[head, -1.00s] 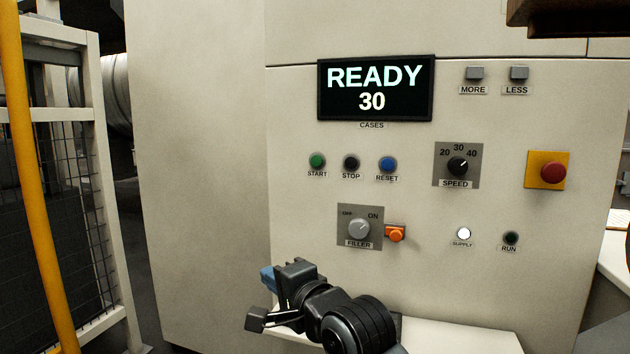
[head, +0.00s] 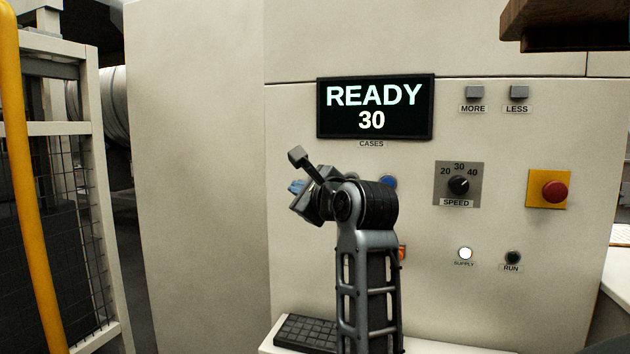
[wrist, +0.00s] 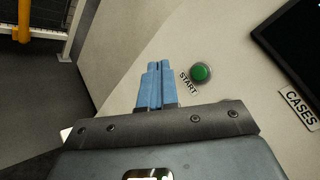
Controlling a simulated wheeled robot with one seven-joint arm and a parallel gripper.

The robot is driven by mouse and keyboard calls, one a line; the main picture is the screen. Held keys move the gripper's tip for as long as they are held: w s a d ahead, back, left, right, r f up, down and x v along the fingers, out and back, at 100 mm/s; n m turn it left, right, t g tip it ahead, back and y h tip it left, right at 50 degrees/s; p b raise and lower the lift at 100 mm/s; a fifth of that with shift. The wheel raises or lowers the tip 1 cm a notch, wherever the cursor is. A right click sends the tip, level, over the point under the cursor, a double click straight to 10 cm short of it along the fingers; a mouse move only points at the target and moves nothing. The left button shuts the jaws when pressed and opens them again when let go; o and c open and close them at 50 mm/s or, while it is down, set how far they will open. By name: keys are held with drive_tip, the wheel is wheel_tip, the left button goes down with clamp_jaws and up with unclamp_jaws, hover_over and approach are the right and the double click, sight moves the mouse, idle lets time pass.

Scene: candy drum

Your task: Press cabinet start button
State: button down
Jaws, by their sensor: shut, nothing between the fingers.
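The green START button (wrist: 201,73) shows in the wrist view on the cabinet's cream panel (wrist: 150,38), with its START label beside it. In the head view my arm hides this button. My gripper (wrist: 153,66) has blue fingers that are shut together and empty. In the wrist view the fingertips are just left of the button, and I cannot tell how far they are from the panel. In the head view my gripper (head: 295,187) is at the button row's left end. The display (head: 374,106) reads READY 30.
The blue RESET button (head: 389,182) is partly visible behind my wrist. A SPEED knob (head: 458,185), a red button on a yellow plate (head: 549,188) and MORE and LESS keys are to the right. A keyboard (head: 309,333) lies below. A mesh fence with a yellow post (head: 23,170) stands left.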

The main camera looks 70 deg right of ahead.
drive_tip(key=shift+d, duration=0.1)
drive_tip(key=d, duration=0.8)
drive_tip(key=shift+w+d, duration=0.3)
drive_tip(key=shift+w, duration=0.05)
drive_tip(key=shift+d, duration=0.1)
idle(1.9)
drive_tip(key=shift+d, duration=0.3)
